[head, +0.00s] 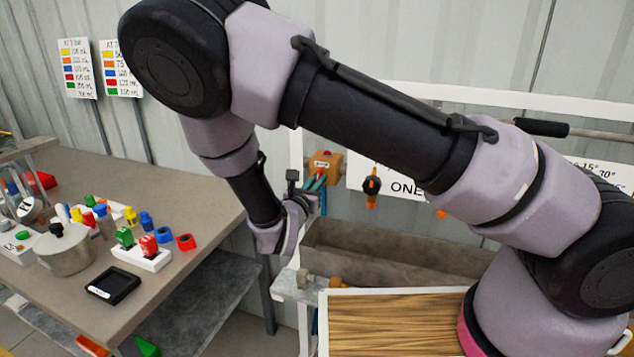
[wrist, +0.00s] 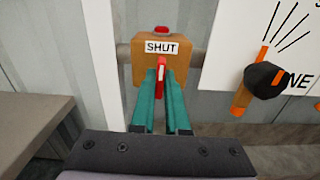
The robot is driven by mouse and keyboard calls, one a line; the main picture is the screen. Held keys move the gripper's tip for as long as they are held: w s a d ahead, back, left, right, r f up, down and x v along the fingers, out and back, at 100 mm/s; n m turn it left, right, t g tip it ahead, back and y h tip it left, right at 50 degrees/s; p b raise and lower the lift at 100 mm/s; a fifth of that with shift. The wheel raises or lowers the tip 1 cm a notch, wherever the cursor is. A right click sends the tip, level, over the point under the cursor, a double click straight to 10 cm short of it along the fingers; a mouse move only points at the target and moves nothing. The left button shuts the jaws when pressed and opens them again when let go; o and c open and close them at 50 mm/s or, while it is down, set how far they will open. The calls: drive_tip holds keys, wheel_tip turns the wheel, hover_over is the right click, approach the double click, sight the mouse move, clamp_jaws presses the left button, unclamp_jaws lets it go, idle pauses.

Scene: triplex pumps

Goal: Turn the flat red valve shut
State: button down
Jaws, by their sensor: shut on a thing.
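The flat red valve handle (wrist: 162,79) stands upright in the wrist view, on the front of an orange-brown valve block (wrist: 127,70) with a white label (wrist: 162,47) reading SHUT. My gripper (wrist: 161,84) has its two green fingers on either side of the handle, shut on it. In the head view the valve block (head: 326,163) is on the wall past the end of my arm, and my gripper (head: 318,182) reaches it from the left.
A black knob with an orange lever (wrist: 241,98) is right of the block, before a marked white board (wrist: 225,60). A grey trough (head: 390,255) lies below. A workbench (head: 185,205) with a pot (head: 66,255) and coloured pieces is at the left.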

drive_tip(key=shift+f+n, duration=0.1)
drive_tip(key=shift+n, duration=0.2)
drive_tip(key=c, duration=0.9)
unclamp_jaws()
drive_tip(key=v, duration=1)
drive_tip(key=shift+s+a, duration=0.15)
drive_tip(key=shift+s, duration=0.25)
